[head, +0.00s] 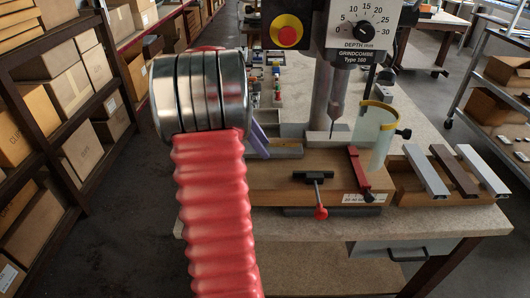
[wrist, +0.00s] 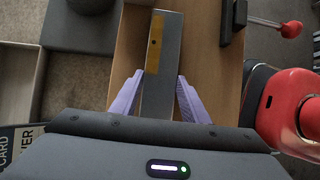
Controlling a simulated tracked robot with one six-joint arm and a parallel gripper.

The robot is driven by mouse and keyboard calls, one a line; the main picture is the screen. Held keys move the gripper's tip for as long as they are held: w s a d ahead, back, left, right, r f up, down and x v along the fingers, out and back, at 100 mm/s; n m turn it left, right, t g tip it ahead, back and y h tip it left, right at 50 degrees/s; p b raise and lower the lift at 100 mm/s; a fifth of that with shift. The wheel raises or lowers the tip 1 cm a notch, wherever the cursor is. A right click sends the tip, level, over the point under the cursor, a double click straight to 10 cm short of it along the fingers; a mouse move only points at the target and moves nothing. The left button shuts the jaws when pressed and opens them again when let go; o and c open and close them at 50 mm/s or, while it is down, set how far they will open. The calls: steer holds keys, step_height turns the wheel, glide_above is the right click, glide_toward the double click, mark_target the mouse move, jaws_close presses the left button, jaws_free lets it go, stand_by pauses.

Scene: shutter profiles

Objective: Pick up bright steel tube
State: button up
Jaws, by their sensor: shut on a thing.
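A grey metal bar, seemingly the bright steel tube (wrist: 160,92), lies lengthwise between my gripper's purple fingers (wrist: 160,76) in the wrist view. The fingertips press in on its two long sides. A yellow strip with a dark spot shows along its far left part. My red-sleeved arm hides the rest of the gripper. I cannot tell whether the tube is clear of the wood.
The drill press (head: 355,30) stands behind, its bit above the wooden base (head: 275,177). A red clamp (head: 358,173), a red-knobbed handle (head: 320,212) and a clear guard (head: 376,130) stand close right. Three profiles lie in a wooden tray (head: 410,200). Boxed shelves (head: 60,85) line the left.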

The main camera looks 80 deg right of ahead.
mark_target(271, 148)
steer(key=c, duration=0.6)
steer(key=shift+r, duration=0.15)
steer(key=shift+c, duration=0.2)
steer(key=shift+r, duration=0.55)
step_height(271, 148, up, 2)
steer(key=shift+r, duration=0.1)
steer(key=w+a, duration=0.2)
steer(key=w, duration=0.6)
steer(key=w+a, duration=0.2)
steer(key=w, duration=0.7)
steer(key=shift+w, duration=0.3)
